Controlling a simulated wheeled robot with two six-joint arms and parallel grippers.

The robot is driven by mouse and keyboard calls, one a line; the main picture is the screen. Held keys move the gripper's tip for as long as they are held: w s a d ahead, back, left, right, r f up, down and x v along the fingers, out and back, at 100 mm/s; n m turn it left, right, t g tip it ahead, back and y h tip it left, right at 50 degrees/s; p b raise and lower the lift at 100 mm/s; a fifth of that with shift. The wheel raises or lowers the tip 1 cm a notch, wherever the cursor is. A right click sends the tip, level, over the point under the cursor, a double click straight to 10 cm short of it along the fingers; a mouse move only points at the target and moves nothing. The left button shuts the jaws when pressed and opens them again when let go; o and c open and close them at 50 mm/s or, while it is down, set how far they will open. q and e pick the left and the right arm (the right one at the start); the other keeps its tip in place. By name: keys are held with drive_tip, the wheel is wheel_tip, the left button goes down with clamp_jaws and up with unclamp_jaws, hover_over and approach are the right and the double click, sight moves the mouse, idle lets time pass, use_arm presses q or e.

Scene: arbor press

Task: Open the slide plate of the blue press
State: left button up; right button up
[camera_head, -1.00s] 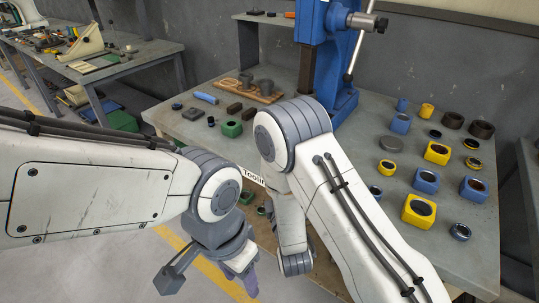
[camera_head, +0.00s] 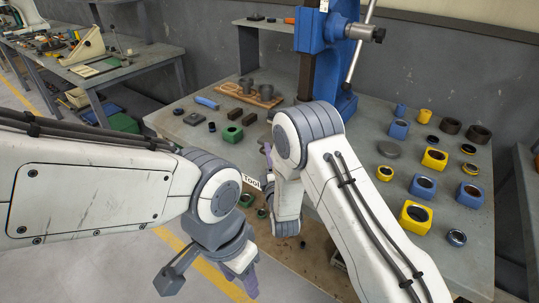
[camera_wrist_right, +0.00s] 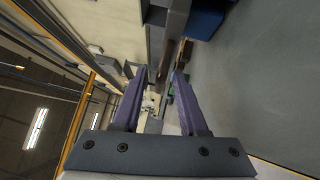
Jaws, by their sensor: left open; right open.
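The blue press (camera_head: 318,32) stands at the back of the grey workbench in the head view, with a metal lever at its upper right. My right arm covers part of its lower front, and I cannot make out the slide plate. A blue block, seemingly the press base (camera_wrist_right: 205,20), shows at the top of the right wrist view. My right gripper (camera_wrist_right: 160,73) is open, its two purple fingers apart with nothing between them. In the head view it is mostly hidden behind my right arm. My left gripper (camera_head: 244,278) is open and low in front of the bench, away from the press.
Yellow and blue ring-holed blocks (camera_head: 416,215) and dark rings crowd the bench's right side. Another bench (camera_head: 130,68) stands at far left.

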clamp_jaws()
idle(1.4)
